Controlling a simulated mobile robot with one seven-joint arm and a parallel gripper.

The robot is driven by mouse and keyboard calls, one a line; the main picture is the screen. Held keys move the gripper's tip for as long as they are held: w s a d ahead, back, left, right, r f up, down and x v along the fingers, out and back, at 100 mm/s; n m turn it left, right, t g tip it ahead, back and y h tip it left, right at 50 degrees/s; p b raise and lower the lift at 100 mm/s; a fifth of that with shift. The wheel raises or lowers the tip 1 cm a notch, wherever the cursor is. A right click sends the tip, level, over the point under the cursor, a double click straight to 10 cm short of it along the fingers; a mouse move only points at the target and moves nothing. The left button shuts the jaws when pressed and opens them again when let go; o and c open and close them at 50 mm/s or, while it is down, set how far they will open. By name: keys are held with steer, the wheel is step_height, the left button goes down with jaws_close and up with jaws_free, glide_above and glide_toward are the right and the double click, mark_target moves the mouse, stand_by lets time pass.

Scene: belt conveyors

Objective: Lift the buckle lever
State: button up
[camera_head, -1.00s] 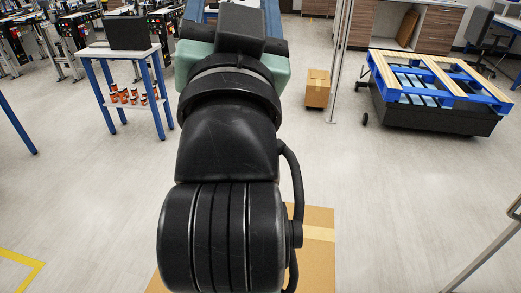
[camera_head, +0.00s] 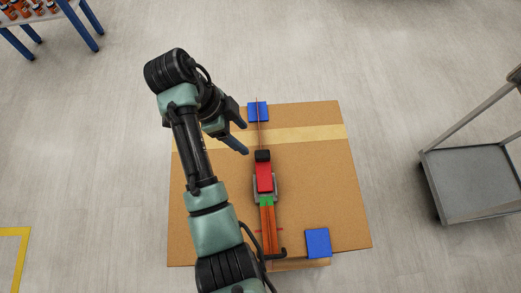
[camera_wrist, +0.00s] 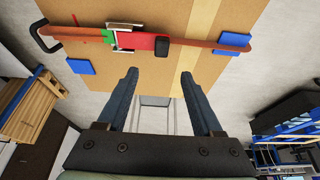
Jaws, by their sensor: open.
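A ratchet-type buckle lies on top of a large cardboard box (camera_head: 310,180). Its red lever (camera_head: 264,178) has a black end (camera_head: 262,156) and sits in a grey metal frame, with a green part (camera_head: 267,201) beside it. In the wrist view the red lever (camera_wrist: 147,42) and its black end (camera_wrist: 163,48) show near the top, beyond the fingers. My gripper (camera_head: 242,135) is open and empty, above the box, to the left of the black end and apart from it. Its two fingers also show spread in the wrist view (camera_wrist: 158,74).
An orange-brown strap (camera_head: 268,235) runs along the box, with a black hook (camera_head: 277,254) at its near end. Blue pads lie at the far (camera_head: 258,111) and near (camera_head: 318,242) ends. A grey cart (camera_head: 475,180) stands at right, with open floor between.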

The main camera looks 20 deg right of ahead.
mark_target(262, 154)
steer(key=b+x, duration=0.2)
steer(key=x, duration=1)
steer(key=shift+w, duration=0.15)
jaws_close()
stand_by(0.9)
